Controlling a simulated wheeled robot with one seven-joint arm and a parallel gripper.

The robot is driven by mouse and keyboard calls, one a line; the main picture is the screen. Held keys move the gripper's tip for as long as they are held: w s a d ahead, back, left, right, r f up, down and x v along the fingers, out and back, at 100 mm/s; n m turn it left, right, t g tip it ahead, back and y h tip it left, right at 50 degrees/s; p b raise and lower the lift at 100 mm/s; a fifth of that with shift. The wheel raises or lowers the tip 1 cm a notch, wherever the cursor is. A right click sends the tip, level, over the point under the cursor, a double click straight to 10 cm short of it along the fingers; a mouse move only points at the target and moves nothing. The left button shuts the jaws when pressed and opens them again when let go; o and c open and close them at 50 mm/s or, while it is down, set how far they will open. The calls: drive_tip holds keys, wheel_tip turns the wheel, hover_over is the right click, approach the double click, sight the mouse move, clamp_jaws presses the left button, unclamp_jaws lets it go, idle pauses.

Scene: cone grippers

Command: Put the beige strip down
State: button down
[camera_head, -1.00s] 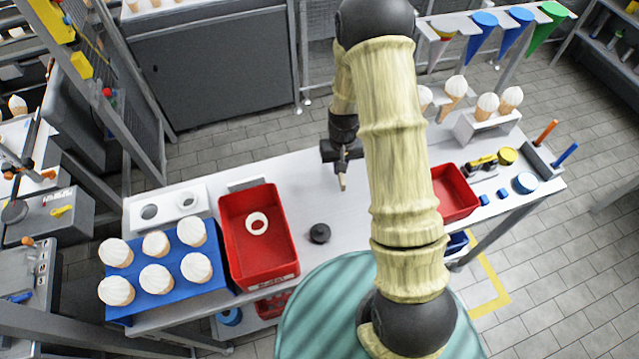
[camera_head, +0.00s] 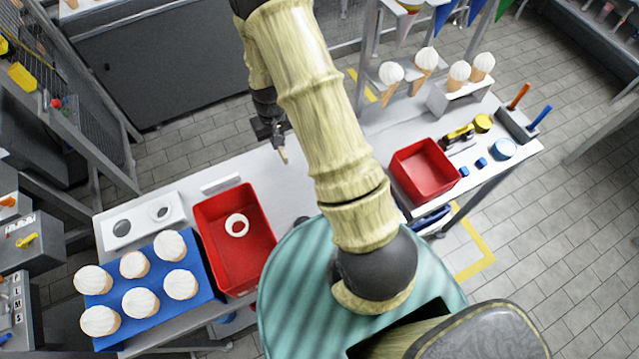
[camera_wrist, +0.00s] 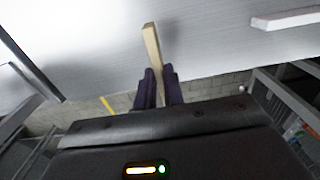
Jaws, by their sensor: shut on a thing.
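My gripper (camera_head: 275,138) is over the far part of the white table in the head view. In the wrist view my gripper (camera_wrist: 161,84) is shut on the beige strip (camera_wrist: 152,42), which sticks out beyond the two dark fingers over the pale table top. In the head view the strip (camera_head: 284,155) shows as a small light piece below the jaws. I cannot tell whether its end touches the table (camera_head: 285,185).
A red bin (camera_head: 258,262) with a white ring (camera_head: 237,225) stands on the left, beside a blue tray (camera_head: 205,292) of white-topped cones. A second red bin (camera_head: 425,172) is on the right. A white bar (camera_head: 221,184) lies behind the left bin. Bare table lies near my gripper.

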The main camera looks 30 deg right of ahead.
drive_tip(key=m, duration=0.1)
drive_tip(key=d+m, duration=0.1)
drive_tip(key=shift+s+r+m, duration=0.15)
drive_tip(key=shift+r+m, duration=0.25)
drive_tip(key=m, duration=0.2)
drive_tip(key=d+r+m, duration=0.1)
drive_tip(key=d+m, duration=0.1)
drive_tip(key=m, duration=0.1)
drive_tip(key=shift+s+r+m, duration=0.2)
drive_tip(key=shift+s+m, duration=0.1)
drive_tip(key=s+d+r+m, duration=0.1)
drive_tip(key=d+r+m, duration=0.1)
drive_tip(key=m, duration=0.9)
drive_tip(key=s+d+r+m, duration=0.2)
drive_tip(key=d+r+m, duration=0.1)
drive_tip(key=m, duration=0.9)
drive_tip(key=shift+s+d+r+p, duration=0.2)
drive_tip(key=shift+d+p, duration=0.25)
drive_tip(key=shift+d, duration=0.45)
drive_tip(key=shift+f+p, duration=0.6)
drive_tip(key=shift+f, duration=2.3)
